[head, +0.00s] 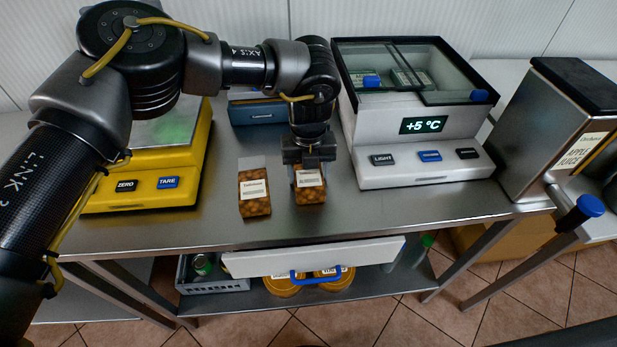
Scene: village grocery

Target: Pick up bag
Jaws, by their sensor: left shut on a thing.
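Two small brown bags with white labels are on the steel counter in the head view. My left gripper (308,160) points down and is shut on the right bag (310,193). The gripper covers the top of that bag, and I cannot tell whether the bag still touches the counter. The left bag (254,200) stands beside it, a short gap away, with a clear upper part. My right gripper is not in view.
A yellow scale (150,197) is at the left and a white cooler box (420,170) reading +5 °C at the right. A blue box (258,110) is behind the bags. A juice dispenser (540,130) stands far right. A drawer (350,255) hangs below the counter, whose front strip is clear.

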